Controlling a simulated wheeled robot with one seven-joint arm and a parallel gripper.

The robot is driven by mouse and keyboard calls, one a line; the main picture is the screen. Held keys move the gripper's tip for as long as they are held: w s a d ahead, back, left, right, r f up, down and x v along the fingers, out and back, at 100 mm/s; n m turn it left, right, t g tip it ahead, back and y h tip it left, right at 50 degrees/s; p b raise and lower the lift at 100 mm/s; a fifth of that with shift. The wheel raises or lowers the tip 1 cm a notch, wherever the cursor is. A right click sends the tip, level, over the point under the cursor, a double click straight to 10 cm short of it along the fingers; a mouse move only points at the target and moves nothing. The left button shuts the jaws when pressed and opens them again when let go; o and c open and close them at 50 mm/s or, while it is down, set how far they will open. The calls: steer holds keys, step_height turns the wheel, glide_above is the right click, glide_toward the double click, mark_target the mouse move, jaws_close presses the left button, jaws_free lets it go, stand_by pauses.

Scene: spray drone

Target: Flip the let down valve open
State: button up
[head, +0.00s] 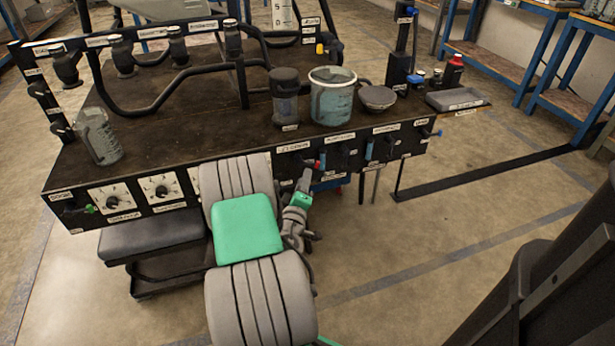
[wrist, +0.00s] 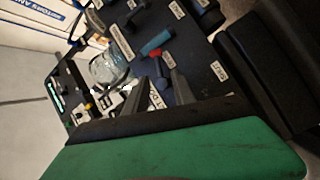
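My gripper (head: 304,180) is low in front of the bench's front panel, near its middle. In the wrist view my gripper (wrist: 158,80) shows two dark fingers spread apart, with no object clearly held. A valve with a red-tipped handle (head: 322,160) sits on the panel just right of my gripper; the same red handle (wrist: 155,55) shows just beyond the fingertips. A blue handle (head: 369,151) is farther right on the panel, and a blue handle (wrist: 156,42) also shows in the wrist view. The labels are too small to tell surely which valve is the let down valve. Contact is unclear.
On the bench (head: 190,100) stand a bucket with bluish contents (head: 333,108), a dark-lidded jar (head: 285,105), a beaker (head: 98,140) and black piping. A stool (head: 150,238) stands below the panel's left part. Floor on the right is mostly open.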

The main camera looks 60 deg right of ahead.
steer(key=p+x, duration=0.1)
steer(key=x, duration=0.5)
steer(key=shift+d, duration=0.2)
jaws_close()
